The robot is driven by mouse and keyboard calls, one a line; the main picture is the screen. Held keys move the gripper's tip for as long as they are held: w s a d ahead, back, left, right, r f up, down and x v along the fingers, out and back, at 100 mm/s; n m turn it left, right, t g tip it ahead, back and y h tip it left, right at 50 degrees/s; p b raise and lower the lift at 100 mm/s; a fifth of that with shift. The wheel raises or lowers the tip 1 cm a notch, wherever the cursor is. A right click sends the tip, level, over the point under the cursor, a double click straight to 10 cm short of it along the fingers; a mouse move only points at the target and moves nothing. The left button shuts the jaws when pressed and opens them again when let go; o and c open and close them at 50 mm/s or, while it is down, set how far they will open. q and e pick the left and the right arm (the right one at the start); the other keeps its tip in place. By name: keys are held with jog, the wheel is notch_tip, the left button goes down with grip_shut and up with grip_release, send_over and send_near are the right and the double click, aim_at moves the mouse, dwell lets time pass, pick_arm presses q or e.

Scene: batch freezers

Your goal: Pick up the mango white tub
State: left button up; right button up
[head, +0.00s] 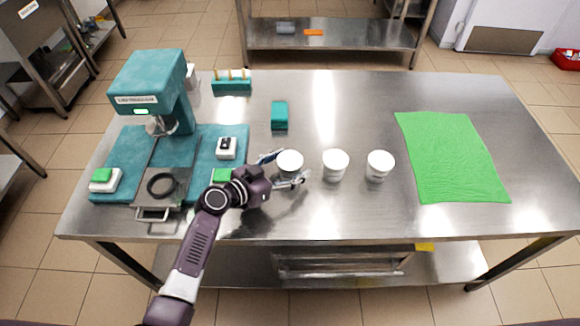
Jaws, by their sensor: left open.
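Three white tubs with pale lids stand upright in a row on the steel table: a left tub (290,161), a middle tub (335,165) and a right tub (380,165). Their labels are too small to read, so I cannot tell which one is mango. My left gripper (285,171) is open, with one finger behind the left tub and the other in front of it. The tub stands between the fingers; I cannot tell whether they touch it. The gripper partly hides the tub's lower side. My right gripper is not in view.
A teal machine (153,90) stands on teal mats at the left, with a black ring (161,185) in front. A small teal block (279,115) lies behind the tubs. A green cloth (452,155) covers the right side. The table behind the middle and right tubs is clear.

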pick_arm(q)
jog(key=shift+c, duration=0.5)
jog(key=c, duration=1.5)
jog(key=shift+c, duration=0.5)
jog(key=shift+r, duration=0.15)
